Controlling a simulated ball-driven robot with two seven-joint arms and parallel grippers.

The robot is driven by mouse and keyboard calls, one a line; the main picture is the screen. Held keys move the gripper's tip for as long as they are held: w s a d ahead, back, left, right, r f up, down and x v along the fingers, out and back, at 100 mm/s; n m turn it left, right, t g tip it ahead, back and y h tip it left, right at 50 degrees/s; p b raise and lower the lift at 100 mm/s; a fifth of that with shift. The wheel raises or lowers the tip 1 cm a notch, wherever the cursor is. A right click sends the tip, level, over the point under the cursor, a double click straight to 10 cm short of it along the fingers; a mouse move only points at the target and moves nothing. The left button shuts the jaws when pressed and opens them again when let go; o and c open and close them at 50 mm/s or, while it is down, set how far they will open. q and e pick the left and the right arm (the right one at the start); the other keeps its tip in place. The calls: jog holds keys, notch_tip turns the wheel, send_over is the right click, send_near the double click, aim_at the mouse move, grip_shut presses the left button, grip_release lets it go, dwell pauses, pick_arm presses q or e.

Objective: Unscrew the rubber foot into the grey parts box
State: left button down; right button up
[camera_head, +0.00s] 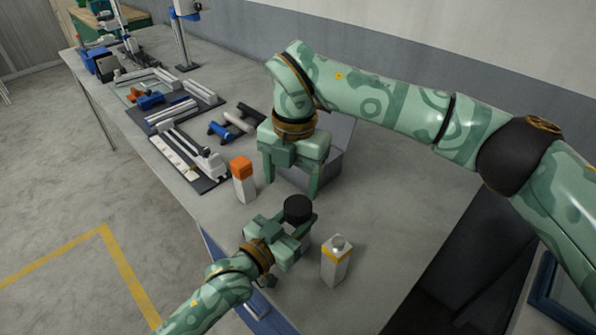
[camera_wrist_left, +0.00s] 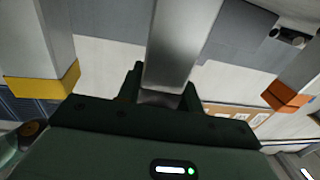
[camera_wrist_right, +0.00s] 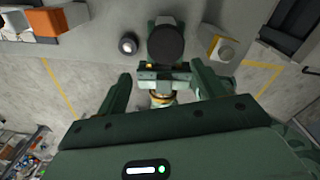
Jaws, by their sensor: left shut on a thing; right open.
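My left gripper (camera_head: 290,240) is shut on a grey metal post (camera_wrist_left: 182,45). The black round rubber foot (camera_head: 298,208) sits on top of the held piece, and shows as a dark disc in the right wrist view (camera_wrist_right: 165,45). My right gripper (camera_head: 292,180) is open and empty, pointing down, above and behind the foot in the head view. In the right wrist view, its fingers (camera_wrist_right: 163,95) are spread apart, with the foot beyond them. The grey parts box (camera_head: 338,135) stands behind my right gripper, which partly hides it.
A white block with an orange top (camera_head: 242,178) stands left of the grippers. A white block with a yellow band (camera_head: 336,260) stands close right of my left gripper. A small dark round thing (camera_wrist_right: 128,45) is near the foot. Trays (camera_head: 185,155) and tools fill the far table.

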aim_at(298, 204)
jog(key=m, duration=0.6)
jog(key=shift+w+d+r+m, duration=0.15)
jog(key=shift+d+r+m, duration=0.1)
jog(key=shift+m, duration=0.15)
jog(key=m, duration=0.3)
jog(key=shift+r+m, duration=0.1)
jog(key=shift+m, duration=0.2)
jog(key=m, duration=0.5)
jog(key=shift+w+d+m, duration=0.1)
jog(key=shift+d+m, duration=0.15)
jog(key=shift+m, duration=0.05)
jog(key=m, duration=0.5)
jog(key=shift+d+h, duration=0.1)
jog(key=shift+h, duration=0.2)
jog(key=shift+m, duration=0.3)
jog(key=shift+f, duration=0.5)
notch_tip(298, 204, down, 7)
